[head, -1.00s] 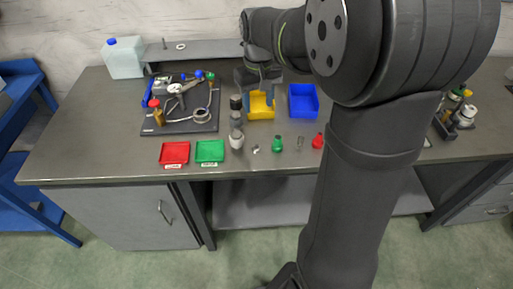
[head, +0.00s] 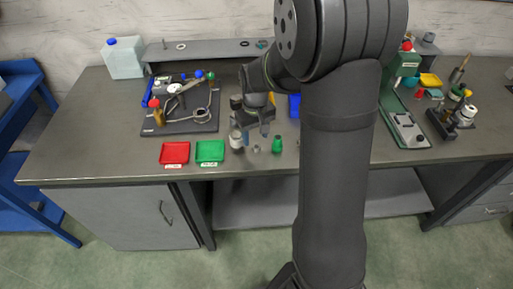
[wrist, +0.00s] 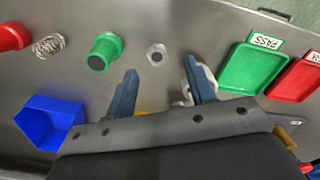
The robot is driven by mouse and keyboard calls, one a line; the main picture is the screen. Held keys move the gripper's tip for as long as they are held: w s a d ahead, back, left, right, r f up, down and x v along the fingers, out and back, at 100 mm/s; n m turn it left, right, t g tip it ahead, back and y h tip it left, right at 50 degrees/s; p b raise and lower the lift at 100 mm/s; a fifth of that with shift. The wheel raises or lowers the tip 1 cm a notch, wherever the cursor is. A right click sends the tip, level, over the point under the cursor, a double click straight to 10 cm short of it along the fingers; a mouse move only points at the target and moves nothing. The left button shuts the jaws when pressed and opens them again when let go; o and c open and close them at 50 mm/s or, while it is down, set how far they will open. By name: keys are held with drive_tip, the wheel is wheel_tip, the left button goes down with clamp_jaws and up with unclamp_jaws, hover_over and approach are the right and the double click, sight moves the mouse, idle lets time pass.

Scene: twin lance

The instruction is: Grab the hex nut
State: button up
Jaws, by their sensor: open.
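The hex nut (wrist: 156,54) is a small silvery ring with a dark hole, lying flat on the grey bench. In the head view the nut (head: 256,149) shows as a small pale spot near the bench's front, just below my gripper (head: 257,140). In the wrist view my gripper (wrist: 158,70) is open, with its two blue-grey fingers apart and nothing between them. The nut appears just beyond the fingertips, roughly centred on the gap. The fingers do not appear to touch it.
A green tray (wrist: 250,67) and red tray (wrist: 297,80) lie right. A blue bin (wrist: 47,123) is also near.

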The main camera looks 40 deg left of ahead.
sight(257, 146)
drive_tip(key=f, duration=0.4)
drive_tip(key=shift+w+f, duration=0.25)
drive_tip(key=shift+f, duration=0.1)
drive_tip(key=c, duration=1)
drive_tip(key=shift+c, duration=0.3)
drive_tip(key=shift+r, duration=0.15)
